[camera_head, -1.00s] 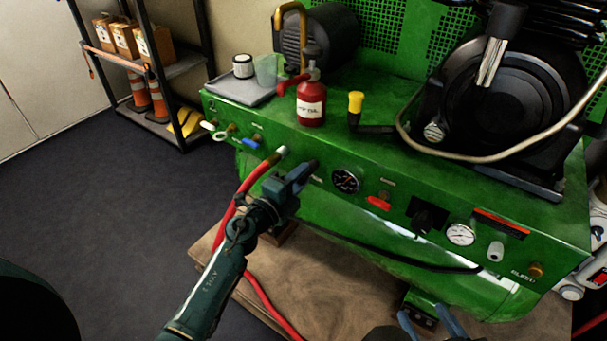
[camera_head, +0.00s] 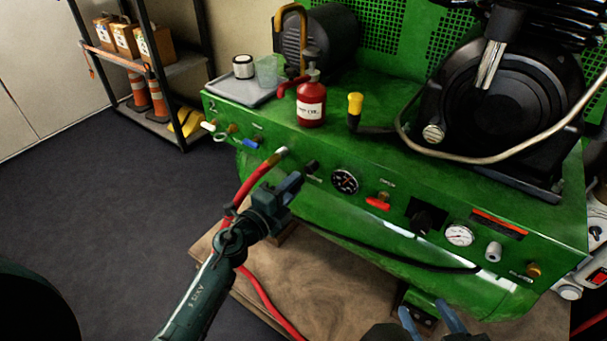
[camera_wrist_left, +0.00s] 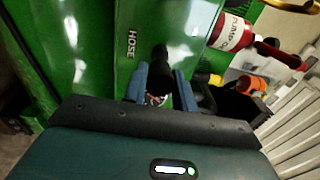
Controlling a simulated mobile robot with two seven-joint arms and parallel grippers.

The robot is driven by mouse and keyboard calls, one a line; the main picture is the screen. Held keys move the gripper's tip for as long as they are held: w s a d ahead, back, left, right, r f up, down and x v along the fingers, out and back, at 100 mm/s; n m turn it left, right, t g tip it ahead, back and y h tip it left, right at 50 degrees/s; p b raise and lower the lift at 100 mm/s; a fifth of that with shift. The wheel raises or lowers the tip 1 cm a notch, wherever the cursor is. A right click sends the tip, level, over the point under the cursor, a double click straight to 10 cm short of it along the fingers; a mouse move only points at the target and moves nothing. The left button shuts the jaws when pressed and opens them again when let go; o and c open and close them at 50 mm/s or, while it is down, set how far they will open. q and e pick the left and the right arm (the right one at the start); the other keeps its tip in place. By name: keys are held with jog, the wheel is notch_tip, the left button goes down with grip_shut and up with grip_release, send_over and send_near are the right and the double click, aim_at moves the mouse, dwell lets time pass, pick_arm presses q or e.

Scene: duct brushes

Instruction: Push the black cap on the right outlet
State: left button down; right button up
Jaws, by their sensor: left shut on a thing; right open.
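The black cap (camera_head: 312,167) is at the front panel of the green machine, just right of the red hose's end. In the left wrist view the black cap (camera_wrist_left: 160,60) sticks out past the blue fingertips, beside the HOSE label. My left gripper (camera_head: 291,185) is shut on it, with a finger on either side. The outlet behind the cap is hidden, so I cannot tell how far on the cap sits. My right gripper (camera_head: 432,318) is open at the bottom edge, below the panel and away from the cap.
A red hose (camera_head: 250,178) runs to a fitting left of the cap and hangs beside my left arm. A red bottle (camera_head: 311,100) stands on top.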

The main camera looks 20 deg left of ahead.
pick_arm(q)
jog(key=shift+v, duration=1.4)
pick_arm(e)
jog(key=shift+s, duration=0.15)
